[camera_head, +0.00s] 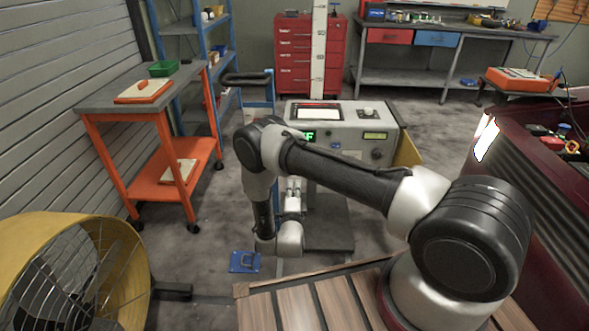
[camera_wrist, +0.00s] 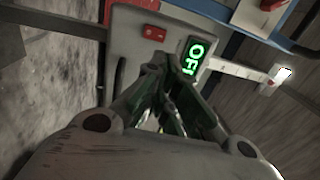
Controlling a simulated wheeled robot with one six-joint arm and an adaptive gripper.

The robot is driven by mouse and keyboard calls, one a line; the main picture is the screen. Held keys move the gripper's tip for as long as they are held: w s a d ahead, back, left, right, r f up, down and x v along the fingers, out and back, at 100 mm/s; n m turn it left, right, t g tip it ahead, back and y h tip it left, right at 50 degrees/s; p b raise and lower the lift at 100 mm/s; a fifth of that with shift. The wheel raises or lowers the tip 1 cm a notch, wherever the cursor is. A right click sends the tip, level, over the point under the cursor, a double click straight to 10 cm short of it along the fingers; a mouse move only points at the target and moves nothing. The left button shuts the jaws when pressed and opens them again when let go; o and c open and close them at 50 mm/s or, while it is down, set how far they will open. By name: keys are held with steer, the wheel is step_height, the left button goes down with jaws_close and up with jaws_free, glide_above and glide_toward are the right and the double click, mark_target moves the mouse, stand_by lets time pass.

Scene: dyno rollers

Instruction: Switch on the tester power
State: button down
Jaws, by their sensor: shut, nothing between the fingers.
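The tester (camera_head: 352,140) is a grey console on a cart at the middle of the head view. Its green-lit display (camera_head: 308,136) is partly covered by my arm there. In the wrist view the display (camera_wrist: 194,55) reads "OFF", tilted. A red switch (camera_wrist: 154,33) sits beside it on the pale panel (camera_wrist: 127,43). My gripper (camera_wrist: 160,68) is shut and empty, its fingertips pointing at the panel just below the red switch. I cannot tell whether they touch the panel. In the head view the fingertips are hard to make out behind my arm.
A yellow fan (camera_head: 75,268) stands at the lower left and an orange cart (camera_head: 158,140) behind it. A blue plate (camera_head: 245,262) lies on the floor. A dark red vehicle body (camera_head: 510,150) is at the right.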

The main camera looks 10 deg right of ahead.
steer(key=x, duration=1.3)
steer(key=shift+w, duration=0.4)
steer(key=shift+d, duration=0.1)
steer(key=shift+w+d+r+g, duration=0.1)
steer(key=shift+w+r+g, duration=0.05)
steer(key=shift+w+g, duration=0.2)
steer(key=shift+s, duration=0.2)
